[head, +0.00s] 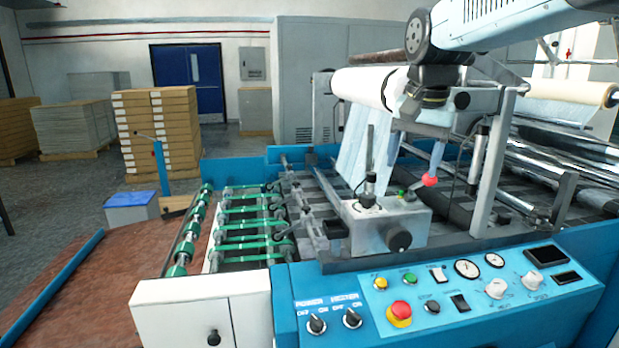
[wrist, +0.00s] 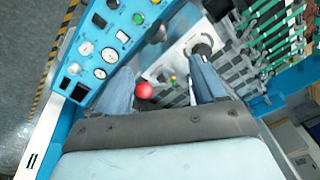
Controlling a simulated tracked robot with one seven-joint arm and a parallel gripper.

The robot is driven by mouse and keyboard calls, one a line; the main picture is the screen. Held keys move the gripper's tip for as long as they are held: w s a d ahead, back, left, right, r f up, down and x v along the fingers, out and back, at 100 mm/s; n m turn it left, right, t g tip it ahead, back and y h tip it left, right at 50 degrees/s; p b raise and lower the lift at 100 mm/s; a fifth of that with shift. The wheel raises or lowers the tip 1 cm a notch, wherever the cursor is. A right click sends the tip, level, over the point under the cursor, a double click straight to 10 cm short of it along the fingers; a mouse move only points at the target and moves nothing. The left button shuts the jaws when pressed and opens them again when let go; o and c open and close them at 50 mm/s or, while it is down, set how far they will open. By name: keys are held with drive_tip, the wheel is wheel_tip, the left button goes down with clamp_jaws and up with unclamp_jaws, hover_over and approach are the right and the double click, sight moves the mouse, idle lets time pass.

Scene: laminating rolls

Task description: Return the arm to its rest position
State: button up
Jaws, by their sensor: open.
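My gripper (head: 415,154) hangs below my arm at the upper right of the head view, over the laminating machine. Its two bluish fingers are apart in the wrist view (wrist: 162,68), with nothing held between them. A red ball knob (head: 429,181) lies just below the fingers; in the wrist view the red knob (wrist: 144,90) shows in the gap, nearer one finger. I cannot tell whether a finger touches it. A grey control box (head: 380,222) with a black dial and small green button sits beside the knob.
The blue control panel (head: 462,290) runs along the machine's front. A white roll (head: 360,86) with hanging film stands close behind my gripper. A grey upright post (head: 492,170) is to its right. Green belts (head: 240,225) lie at left; stacked boxes (head: 157,130) stand behind.

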drive_tip(key=s+d+f+n+t, duration=0.3)
drive_tip(key=s+f, duration=0.6)
drive_tip(key=s, duration=0.4)
drive_tip(key=shift+s+d+n, duration=0.3)
drive_tip(key=shift+d+n, duration=0.35)
drive_tip(key=shift+n, duration=0.35)
drive_tip(key=shift+c, duration=0.5)
